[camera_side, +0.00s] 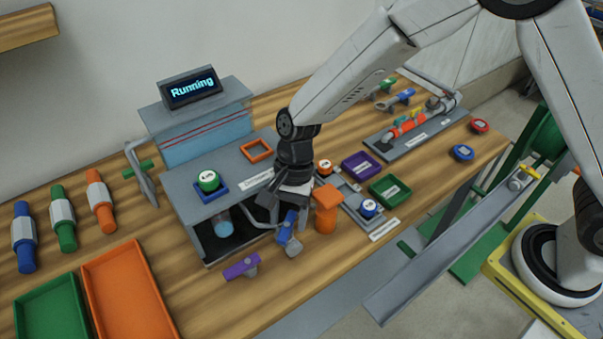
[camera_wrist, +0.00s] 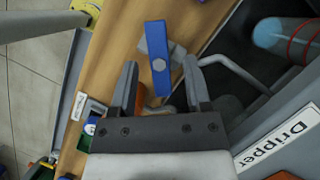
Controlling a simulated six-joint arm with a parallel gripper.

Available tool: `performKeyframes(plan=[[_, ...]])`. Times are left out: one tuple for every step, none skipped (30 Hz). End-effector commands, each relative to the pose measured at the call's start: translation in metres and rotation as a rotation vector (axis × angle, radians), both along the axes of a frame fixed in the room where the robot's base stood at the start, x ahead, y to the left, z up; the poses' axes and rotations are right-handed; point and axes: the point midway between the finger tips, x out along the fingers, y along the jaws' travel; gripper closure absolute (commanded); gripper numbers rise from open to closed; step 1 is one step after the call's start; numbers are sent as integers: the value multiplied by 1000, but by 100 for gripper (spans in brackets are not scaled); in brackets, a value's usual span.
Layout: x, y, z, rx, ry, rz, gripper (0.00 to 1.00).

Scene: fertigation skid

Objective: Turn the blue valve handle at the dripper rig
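The blue valve handle (camera_side: 286,224) sits on a grey valve body at the front of the grey dripper rig (camera_side: 185,190), near the bench's front edge. In the wrist view the blue handle (camera_wrist: 160,50) is a straight bar with a hex bolt in its middle. My gripper (camera_side: 288,212) points down just above the handle. In the wrist view my gripper (camera_wrist: 160,66) is open, with one finger on each side of the bar and visible gaps. I cannot tell whether the fingertips are down at the bar's height. A label reading "Dripper" (camera_wrist: 277,142) is on the rig.
An orange post (camera_side: 326,208) stands close on the right. A bent grey pipe (camera_wrist: 235,68) runs beside the handle. A clear cylinder with blue liquid (camera_side: 222,222) sits inside the rig. The screen (camera_side: 191,87) reads "Running".

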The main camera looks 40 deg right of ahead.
Motion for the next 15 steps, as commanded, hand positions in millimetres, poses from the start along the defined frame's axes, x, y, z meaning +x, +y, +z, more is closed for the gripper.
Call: performKeyframes(plan=[[0, 0, 0, 0, 0, 0, 38], [0, 0, 0, 1, 1, 0, 38], [0, 0, 0, 0, 1, 0, 38], [0, 0, 0, 1, 1, 0, 38], [0, 0, 0, 1, 1, 0, 38], [0, 0, 1, 1, 1, 0, 38], [0, 0, 1, 1, 1, 0, 38], [0, 0, 2, 1, 1, 0, 38], [1, 0, 4, 2, 1, 0, 38], [1, -1, 5, 2, 1, 0, 38], [1, -1, 7, 2, 0, 0, 38], [2, -2, 9, 2, 0, 0, 38], [3, -3, 12, 2, -1, -1, 38], [4, -4, 15, 2, -1, 0, 38], [5, -5, 19, 2, -1, 1, 38]])
